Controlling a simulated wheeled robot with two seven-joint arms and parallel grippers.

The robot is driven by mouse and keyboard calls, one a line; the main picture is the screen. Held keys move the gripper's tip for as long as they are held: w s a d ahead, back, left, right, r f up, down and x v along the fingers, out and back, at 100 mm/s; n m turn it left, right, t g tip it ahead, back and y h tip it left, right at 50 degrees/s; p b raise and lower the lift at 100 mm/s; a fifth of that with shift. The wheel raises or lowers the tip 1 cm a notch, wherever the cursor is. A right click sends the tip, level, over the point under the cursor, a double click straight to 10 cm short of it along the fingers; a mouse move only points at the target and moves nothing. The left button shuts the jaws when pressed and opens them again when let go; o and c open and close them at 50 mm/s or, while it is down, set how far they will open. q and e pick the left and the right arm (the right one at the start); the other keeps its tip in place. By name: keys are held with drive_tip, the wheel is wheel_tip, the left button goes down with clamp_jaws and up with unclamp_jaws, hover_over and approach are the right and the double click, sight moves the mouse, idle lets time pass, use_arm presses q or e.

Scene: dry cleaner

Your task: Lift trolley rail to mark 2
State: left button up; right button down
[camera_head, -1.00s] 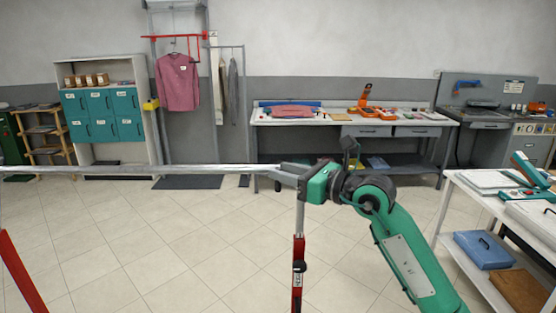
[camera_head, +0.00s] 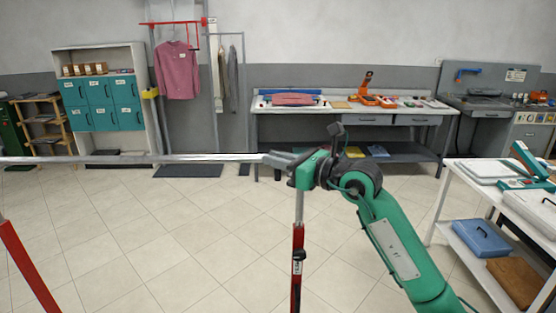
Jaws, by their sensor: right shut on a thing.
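The trolley rail (camera_head: 150,159) is a long silver bar running almost level across the left half of the view, from the left edge to my right gripper. My right gripper (camera_head: 279,159) is shut on the rail's right end. A red post (camera_head: 297,285) with a thinner silver tube (camera_head: 299,206) stands upright below that gripper. A small pale label is on the post, too small to read. A second red post (camera_head: 22,268) leans at the lower left edge. The rail's far left end is out of view. I cannot make out mark 2. My left gripper is not in view.
A white table (camera_head: 455,195) with a blue case (camera_head: 481,238) on its lower shelf stands close on the right. A workbench (camera_head: 350,116), a garment rack (camera_head: 178,22) and a teal locker shelf (camera_head: 102,103) line the back wall. The tiled floor (camera_head: 170,240) between is clear.

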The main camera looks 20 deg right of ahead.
wheel_tip(320, 180, up, 12)
drive_tip(key=p, duration=0.3)
drive_tip(key=c, duration=1.5)
unclamp_jaws()
drive_tip(key=shift+f, duration=0.1)
drive_tip(key=b+v, duration=0.6)
drive_tip(key=v, duration=0.8)
drive_tip(key=shift+b, duration=0.3)
